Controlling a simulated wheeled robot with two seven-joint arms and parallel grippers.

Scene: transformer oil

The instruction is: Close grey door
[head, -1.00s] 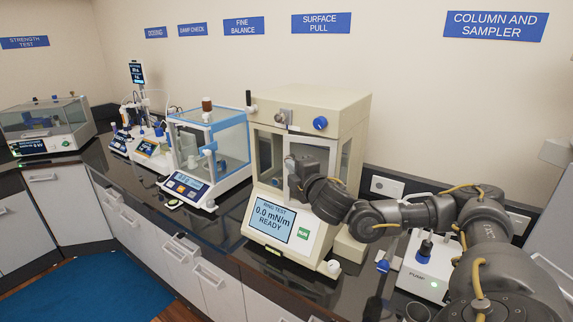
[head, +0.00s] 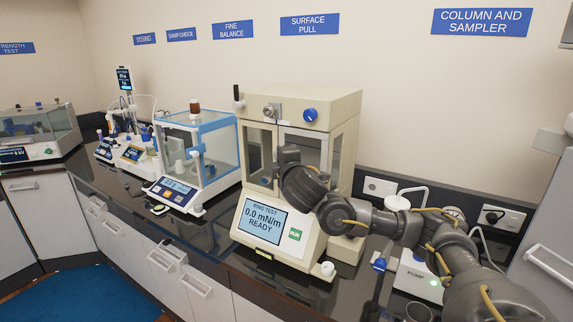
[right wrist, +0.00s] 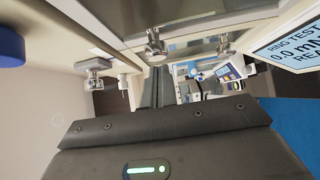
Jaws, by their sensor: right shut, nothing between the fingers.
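The cream ring test unit (head: 335,112) stands on the dark counter, with grey-framed glass at its front. The grey door (head: 313,150) appears to be the right-hand glazed front panel; my gripper and wrist hide its lower part, and I cannot tell whether it is fully closed. In the right wrist view a grey panel (right wrist: 200,22) with metal knobs lies beside the fingers. My right gripper (head: 281,158) is at the unit's front; its shut, empty fingers also show in the right wrist view (right wrist: 156,88). Contact with the door cannot be told. My left gripper is out of view.
The display (head: 263,222) reads 0.0 mN/m READY, below my right gripper. A blue-framed balance (head: 197,150) stands to the left. A white pump (head: 415,276) stands to the right, under my arm. Dark counter shows between the unit and the balance.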

